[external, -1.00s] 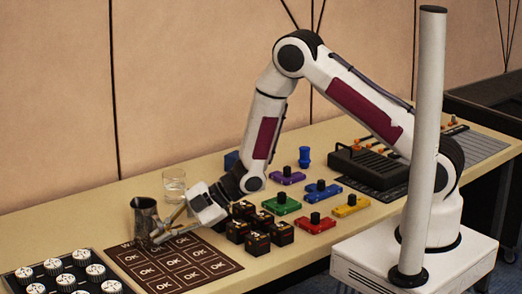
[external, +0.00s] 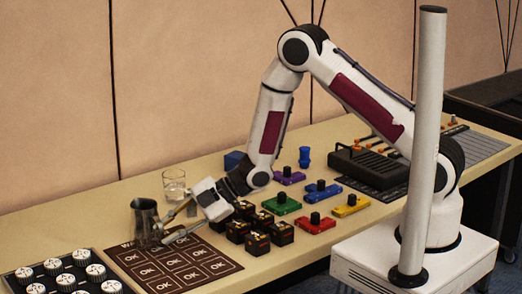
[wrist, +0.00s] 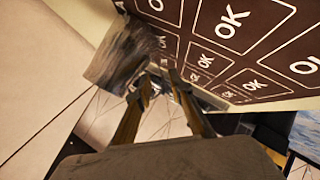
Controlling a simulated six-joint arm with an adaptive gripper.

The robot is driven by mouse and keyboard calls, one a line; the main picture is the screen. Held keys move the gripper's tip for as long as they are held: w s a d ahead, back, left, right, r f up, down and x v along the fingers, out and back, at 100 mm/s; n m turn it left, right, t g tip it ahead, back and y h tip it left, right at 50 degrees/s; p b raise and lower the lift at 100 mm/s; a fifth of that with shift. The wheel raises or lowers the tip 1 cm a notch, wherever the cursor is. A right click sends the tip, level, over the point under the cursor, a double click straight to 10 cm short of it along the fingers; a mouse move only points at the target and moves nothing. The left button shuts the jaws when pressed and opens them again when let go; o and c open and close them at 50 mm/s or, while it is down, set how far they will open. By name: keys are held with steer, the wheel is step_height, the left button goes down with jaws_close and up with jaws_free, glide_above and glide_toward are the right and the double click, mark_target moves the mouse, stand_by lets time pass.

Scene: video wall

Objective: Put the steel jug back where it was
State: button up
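The steel jug (external: 146,226) stands upright at the far left corner of the dark brown mat with OK cells (external: 213,268). My gripper (external: 167,228) is just right of the jug, low over the mat, with its two fingers spread and pointing at the jug. A gap shows between the fingers in the wrist view (wrist: 162,85), with the shiny jug (wrist: 113,55) beyond the tips. Whether a fingertip still touches the jug's handle I cannot tell.
A clear glass (external: 174,184) stands behind the jug. Small black boxes (external: 258,243) sit close to the right of the mat, below my wrist. A panel of white knobs (external: 80,258) is to the left. Coloured pedals (external: 283,204) lie farther right.

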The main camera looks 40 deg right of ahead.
steer(key=v, duration=1)
steer(key=shift+w, duration=0.1)
stand_by(0.6)
steer(key=w+d+r+m+t+h, duration=0.3)
steer(key=w+d+r+m+h, duration=0.15)
steer(key=d+r, duration=0.55)
steer(key=s+d+r+m+h, duration=0.35)
steer(key=d+r+m, duration=0.35)
steer(key=d, duration=0.6)
steer(key=s+d+r+m+h, duration=0.3)
steer(key=s+d+r+m, duration=0.3)
steer(key=s, duration=0.4)
steer(key=s+m+g, duration=0.1)
steer(key=s+m, duration=0.1)
steer(key=s, duration=0.6)
steer(key=s+d+r+m+g+y, duration=0.1)
steer(key=s+m, duration=0.1)
steer(key=s, duration=0.6)
steer(key=shift+s+d+m+g, duration=0.15)
steer(key=shift+d+m+g, duration=0.1)
steer(key=shift+m+g, duration=0.15)
